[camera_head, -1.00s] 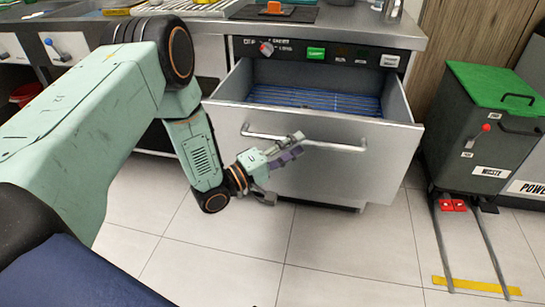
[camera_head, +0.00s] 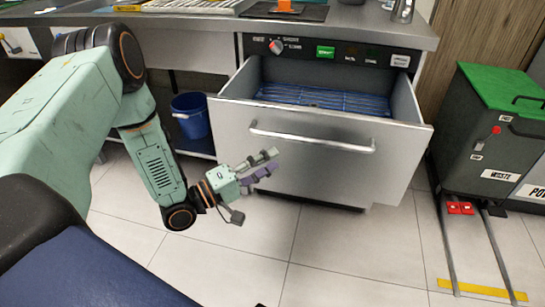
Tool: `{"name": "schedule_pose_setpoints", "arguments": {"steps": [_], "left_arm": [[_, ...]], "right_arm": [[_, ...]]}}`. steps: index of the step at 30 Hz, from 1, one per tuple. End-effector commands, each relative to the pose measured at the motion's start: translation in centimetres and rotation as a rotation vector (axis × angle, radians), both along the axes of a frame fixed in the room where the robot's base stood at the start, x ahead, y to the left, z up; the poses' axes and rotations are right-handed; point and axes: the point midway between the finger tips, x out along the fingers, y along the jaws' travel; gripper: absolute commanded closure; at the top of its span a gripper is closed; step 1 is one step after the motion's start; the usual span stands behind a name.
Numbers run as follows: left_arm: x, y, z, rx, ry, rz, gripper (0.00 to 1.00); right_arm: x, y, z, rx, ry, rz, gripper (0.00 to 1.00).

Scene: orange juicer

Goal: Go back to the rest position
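My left gripper (camera_head: 262,167) is in front of the open drawer's (camera_head: 318,148) steel front, at the lower left of its handle (camera_head: 312,138). It looks apart from the handle, with nothing seen between its fingers. The fingers show edge-on, so I cannot tell how far apart they are. My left arm comes in from the left, bent down at the elbow. The drawer is pulled out and shows a blue rack (camera_head: 325,100) inside. My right gripper is not in view.
A blue bucket (camera_head: 190,118) stands under the counter at the left. A dark waste bin (camera_head: 490,150) with a green lid stands at the right, behind floor rails. An orange object (camera_head: 284,6) is on the counter (camera_head: 360,22). The tiled floor in front is clear.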

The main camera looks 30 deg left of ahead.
Motion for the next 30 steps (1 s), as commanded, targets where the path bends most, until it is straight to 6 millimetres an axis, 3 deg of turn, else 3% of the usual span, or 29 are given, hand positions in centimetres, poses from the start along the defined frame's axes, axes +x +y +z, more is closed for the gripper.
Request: {"name": "schedule_pose_setpoints", "arguments": {"steps": [7,10,14,17,20,24,27,30], "left_arm": [[0.0,0.0,0.0,0.013,-0.008,0.002,0.63],[0.2,0.0,-0.9,0.107,-0.02,0.018,0.63],[0.1,0.9,-5.0,0.37,0.063,0.106,0.63],[-1.7,0.6,-9.2,0.606,0.205,0.116,0.63],[-5.3,-0.5,-12.9,0.831,0.37,0.047,0.63],[-13.1,-1.9,-16.2,1.097,0.604,-0.147,0.63],[-19.6,-2.6,-16.8,1.239,0.758,-0.321,0.63],[-25.6,-2.8,-16.0,1.335,0.892,-0.476,0.63]], "right_arm": [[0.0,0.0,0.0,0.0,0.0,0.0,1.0],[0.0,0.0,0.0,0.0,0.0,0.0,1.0],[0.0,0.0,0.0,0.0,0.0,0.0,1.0],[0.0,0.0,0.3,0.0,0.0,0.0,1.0],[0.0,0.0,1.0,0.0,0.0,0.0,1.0],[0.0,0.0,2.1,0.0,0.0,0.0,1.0],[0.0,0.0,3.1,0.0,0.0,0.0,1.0],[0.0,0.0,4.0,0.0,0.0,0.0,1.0]]}}
